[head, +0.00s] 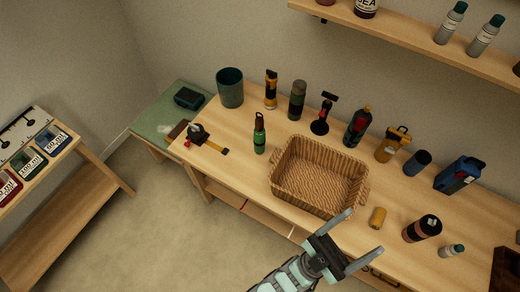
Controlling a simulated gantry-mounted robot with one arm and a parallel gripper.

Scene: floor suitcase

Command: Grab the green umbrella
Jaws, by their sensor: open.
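A slim upright green object (259,136) with a dark top stands on the wooden workbench (235,180), left of the basket. It could be the folded green umbrella or a bottle; I cannot tell which at this size. A dark green cylinder (297,101) stands behind it, to the right. No other thing clearly reads as an umbrella. My gripper (366,230) is open and empty, its fingers apart above the bench's front edge. It is right of the green object and nearer the camera, with the basket partly between them.
A wicker basket (364,200) stands mid-bench. A hammer (207,140) lies left. A yellow cylinder (378,217) is near my gripper. A shelf (410,40) overhangs.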

